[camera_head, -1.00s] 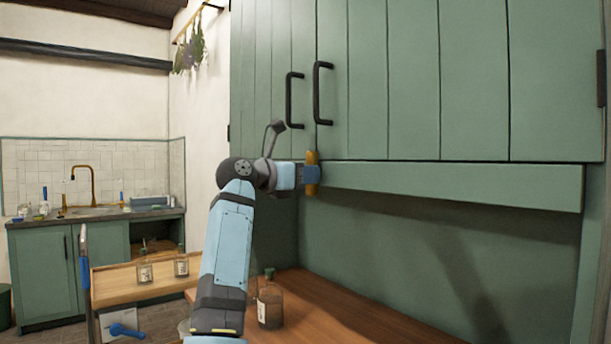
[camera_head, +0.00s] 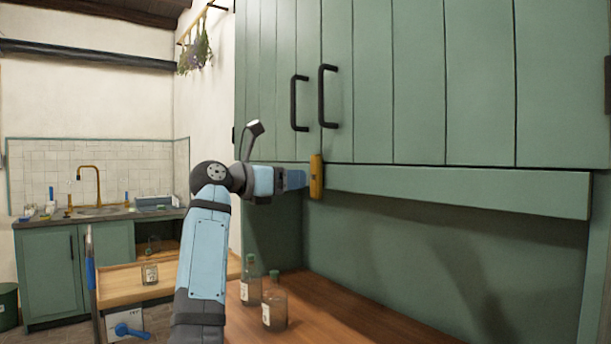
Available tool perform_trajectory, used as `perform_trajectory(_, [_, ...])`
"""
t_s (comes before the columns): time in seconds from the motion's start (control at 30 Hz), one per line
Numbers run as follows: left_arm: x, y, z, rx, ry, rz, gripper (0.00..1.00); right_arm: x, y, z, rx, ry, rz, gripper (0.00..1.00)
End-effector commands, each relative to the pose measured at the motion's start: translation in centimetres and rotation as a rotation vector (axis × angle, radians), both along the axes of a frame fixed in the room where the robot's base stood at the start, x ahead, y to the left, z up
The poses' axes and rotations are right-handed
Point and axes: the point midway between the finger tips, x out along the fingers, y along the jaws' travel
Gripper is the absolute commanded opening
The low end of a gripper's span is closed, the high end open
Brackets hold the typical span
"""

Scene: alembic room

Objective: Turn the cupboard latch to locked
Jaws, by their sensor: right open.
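The latch (camera_head: 316,177) is a yellow-brown upright bar at the lower edge of the green cupboard doors (camera_head: 420,80), just below the two black handles. It stands about vertical on the green rail. My right gripper (camera_head: 303,180) is open and comes in from the left, its tip just beside the latch. I cannot tell if the fingers touch it, as they are small and seen from the side. My left gripper is not in view.
A wooden tray (camera_head: 120,289) with a jar stands at left, and a sink (camera_head: 98,211) is at the back. Black door handles (camera_head: 328,96) hang above the latch.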

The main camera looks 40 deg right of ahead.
Motion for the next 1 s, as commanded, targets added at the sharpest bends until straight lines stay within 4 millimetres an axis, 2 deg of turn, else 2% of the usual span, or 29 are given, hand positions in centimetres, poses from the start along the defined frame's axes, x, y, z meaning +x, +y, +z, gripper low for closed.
perform_trajectory(0.03, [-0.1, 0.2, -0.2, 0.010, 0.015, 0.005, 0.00, 0.2, 1.3, 0.2, -0.001, 0.002, 0.003, 0.55])
perform_trajectory(0.2, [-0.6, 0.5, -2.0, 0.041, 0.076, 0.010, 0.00, 0.6, 4.9, 0.1, 0.000, 0.001, 0.003, 0.55])
perform_trajectory(0.4, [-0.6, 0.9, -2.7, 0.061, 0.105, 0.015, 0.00, 0.9, 7.4, 0.0, 0.000, 0.001, 0.001, 0.55])
perform_trajectory(0.57, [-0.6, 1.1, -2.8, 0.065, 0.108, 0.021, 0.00, 0.9, 8.0, 0.0, -0.001, 0.000, 0.000, 0.55])
perform_trajectory(1.0, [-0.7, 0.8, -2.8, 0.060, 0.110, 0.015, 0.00, 0.9, 8.0, 0.0, -0.001, 0.000, 0.000, 0.55])
